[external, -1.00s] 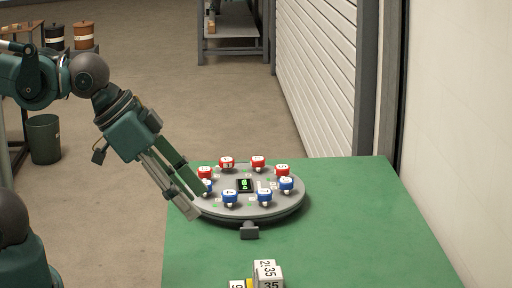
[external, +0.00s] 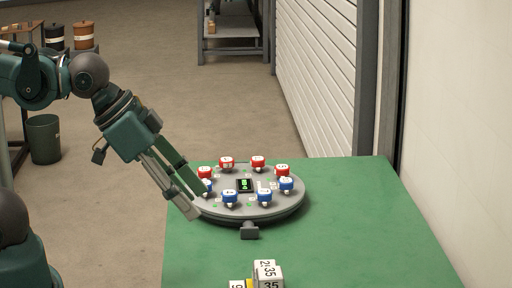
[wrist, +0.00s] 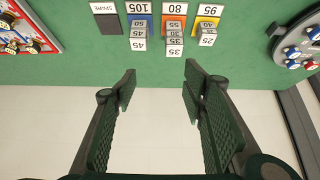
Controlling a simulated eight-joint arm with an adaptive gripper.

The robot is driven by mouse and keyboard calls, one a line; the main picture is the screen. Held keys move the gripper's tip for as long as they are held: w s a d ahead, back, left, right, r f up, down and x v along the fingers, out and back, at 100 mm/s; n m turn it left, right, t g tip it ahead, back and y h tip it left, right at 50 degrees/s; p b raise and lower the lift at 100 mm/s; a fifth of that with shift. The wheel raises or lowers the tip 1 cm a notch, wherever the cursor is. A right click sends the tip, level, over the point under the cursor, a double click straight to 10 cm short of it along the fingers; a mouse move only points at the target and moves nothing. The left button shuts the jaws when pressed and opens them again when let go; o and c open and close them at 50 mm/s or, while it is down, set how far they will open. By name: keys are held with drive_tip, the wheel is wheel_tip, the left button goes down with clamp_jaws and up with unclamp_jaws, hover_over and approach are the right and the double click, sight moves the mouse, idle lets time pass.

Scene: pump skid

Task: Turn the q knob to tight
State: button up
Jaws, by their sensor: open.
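A round grey panel (external: 285,208) stands on the green table and carries a ring of red and blue knobs. Red knobs (external: 258,161) are on its far side and blue knobs (external: 264,196) on its near side. The letters on them are too small to read, so I cannot tell which is q. A small display with green figures (external: 245,184) is at its centre. My gripper (external: 194,203) is open and empty at the panel's left edge in the external view, partly covering a blue knob. In the wrist view my gripper's fingers (wrist: 160,76) are wide apart, with the panel (wrist: 284,46) at the right edge.
Stacked number blocks (wrist: 174,28) stand on the table (wrist: 235,58), also at the near edge in the external view (external: 267,273). Another board of knobs (wrist: 28,30) is at the wrist view's left. The table right of the panel is clear.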

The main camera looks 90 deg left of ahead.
drive_tip(key=w+a+n+g+p, duration=0.1)
drive_tip(key=w+a+n, duration=0.3)
drive_tip(key=a, duration=0.4)
drive_tip(key=w+a+f+n+g+y+p, duration=0.1)
drive_tip(key=w+a+n+g, duration=0.2)
drive_tip(key=a, duration=0.5)
drive_tip(key=w+a+n+p, duration=0.1)
drive_tip(key=w+a+n, duration=0.35)
drive_tip(key=a, duration=0.35)
drive_tip(key=a+f+n+g+p, duration=0.1)
drive_tip(key=a+f, duration=0.3)
drive_tip(key=a, duration=0.5)
drive_tip(key=s+a+f+n+g+p, duration=0.1)
drive_tip(key=a+f+n, duration=0.3)
drive_tip(key=a, duration=0.4)
drive_tip(key=a+f+n+g, duration=0.1)
drive_tip(key=a+f+n, duration=0.2)
drive_tip(key=a, duration=0.6)
drive_tip(key=shift+s+a+f+h+p, duration=0.15)
drive_tip(key=shift+f+h+p, duration=0.05)
drive_tip(key=shift+f, duration=0.5)
drive_tip(key=shift+s+a+f+h+p, duration=0.15)
drive_tip(key=shift+f+h+p, duration=0.05)
drive_tip(key=shift+f, duration=0.45)
drive_tip(key=shift+s+a+f+n, duration=0.25)
drive_tip(key=shift+a+f+n, duration=0.1)
drive_tip(key=shift+a, duration=0.1)
drive_tip(key=shift+f, duration=0.1)
